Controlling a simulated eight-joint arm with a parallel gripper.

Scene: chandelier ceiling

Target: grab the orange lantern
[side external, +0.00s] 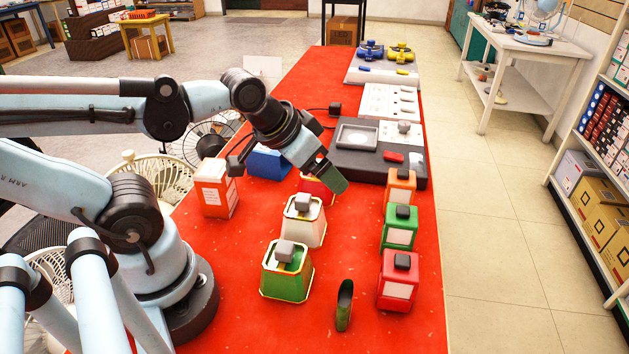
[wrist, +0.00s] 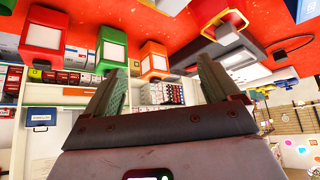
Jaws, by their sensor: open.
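The orange lantern (side external: 400,188) stands upright in the right-hand row on the red table, behind a green lantern (side external: 398,230) and a red lantern (side external: 397,280). It has a pale front panel and a dark grey top. In the wrist view the orange lantern (wrist: 154,62) appears near the top middle, beyond and between the fingers. My gripper (side external: 323,175) is left of the orange lantern and above the table, over a red lantern of the left row. In the wrist view my gripper (wrist: 159,72) is open with nothing between its fingers.
White (side external: 303,222) and green (side external: 287,270) lanterns stand in the left row, with an orange-and-white box (side external: 215,190) further left. A dark tray (side external: 378,165) lies behind the orange lantern. A small green object (side external: 344,305) stands in front.

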